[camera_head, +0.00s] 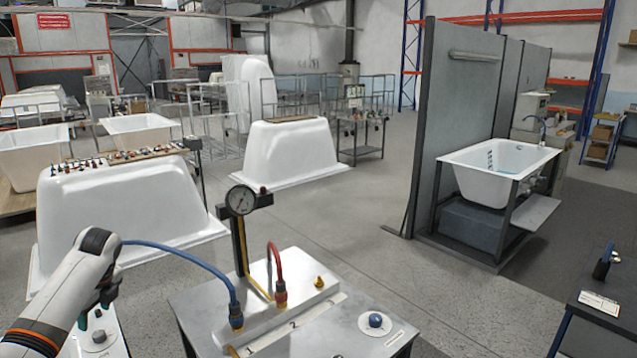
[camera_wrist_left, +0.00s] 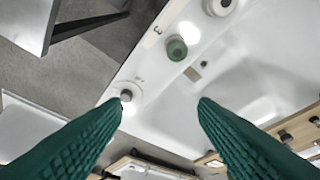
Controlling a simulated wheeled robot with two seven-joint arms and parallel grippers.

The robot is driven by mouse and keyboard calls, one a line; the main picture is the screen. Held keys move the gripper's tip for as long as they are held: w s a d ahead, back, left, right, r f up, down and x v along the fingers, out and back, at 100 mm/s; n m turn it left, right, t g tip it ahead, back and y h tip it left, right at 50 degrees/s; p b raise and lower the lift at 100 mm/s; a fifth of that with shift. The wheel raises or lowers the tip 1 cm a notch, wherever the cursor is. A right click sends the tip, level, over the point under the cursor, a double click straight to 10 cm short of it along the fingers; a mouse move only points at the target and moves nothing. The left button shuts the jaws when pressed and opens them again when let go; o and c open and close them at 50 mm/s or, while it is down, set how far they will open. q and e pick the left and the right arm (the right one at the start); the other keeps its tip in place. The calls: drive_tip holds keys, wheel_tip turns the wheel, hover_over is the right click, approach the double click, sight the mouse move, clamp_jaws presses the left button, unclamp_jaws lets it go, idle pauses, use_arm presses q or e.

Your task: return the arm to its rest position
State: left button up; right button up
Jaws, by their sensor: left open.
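My left arm (camera_head: 62,290) comes in from the lower left in the head view. Its gripper (camera_head: 98,300) has green fingers, partly hidden by the wrist, above a white panel with a grey knob (camera_head: 98,337). In the left wrist view the two ribbed green fingers of the gripper (camera_wrist_left: 164,102) stand wide apart with nothing between them. A small grey knob (camera_wrist_left: 126,95) shows beside the left fingertip, and a green button (camera_wrist_left: 177,49) lies beyond the fingertips; I cannot tell whether the fingers touch anything. My right gripper is in neither view.
A metal bench (camera_head: 340,328) stands right of my left arm, with a pressure gauge (camera_head: 240,200), a blue hose (camera_head: 190,257), a red hose (camera_head: 278,262) and a blue knob (camera_head: 375,320). An upturned white tub shell (camera_head: 120,212) stands behind. Open floor (camera_head: 440,290) lies right of the bench.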

use_arm(q)
drive_tip(key=s+d+f+n+t+h, duration=0.1)
drive_tip(key=s+d+f+n, duration=0.1)
drive_tip(key=s+d+f, duration=0.6)
drive_tip(key=s+d+f+n+t+h, duration=0.1)
drive_tip(key=s+d+f+n, duration=0.15)
drive_tip(key=d+f, duration=0.85)
drive_tip(key=s+d+f+n+h, duration=0.15)
drive_tip(key=s+d+n, duration=0.5)
drive_tip(key=s, duration=0.65)
drive_tip(key=s+d+r+n+h, duration=0.1)
drive_tip(key=s+d+r+n, duration=0.1)
drive_tip(key=s+n, duration=0.35)
drive_tip(key=s+d+r+n, duration=0.1)
drive_tip(key=s+r+n, duration=0.15)
drive_tip(key=s, duration=0.65)
wheel_tip(320, 180, down, 32)
drive_tip(key=s+m+b, duration=0.1)
drive_tip(key=b, duration=0.5)
drive_tip(key=s+a+f+g+b, duration=0.1)
drive_tip(key=s+a+f+b, duration=0.2)
drive_tip(key=s+f, duration=1.3)
wheel_tip(320, 180, down, 4)
drive_tip(key=shift+s+r+g+b, duration=0.15)
drive_tip(key=shift+r+g+b, duration=0.1)
drive_tip(key=shift+g+b, duration=0.2)
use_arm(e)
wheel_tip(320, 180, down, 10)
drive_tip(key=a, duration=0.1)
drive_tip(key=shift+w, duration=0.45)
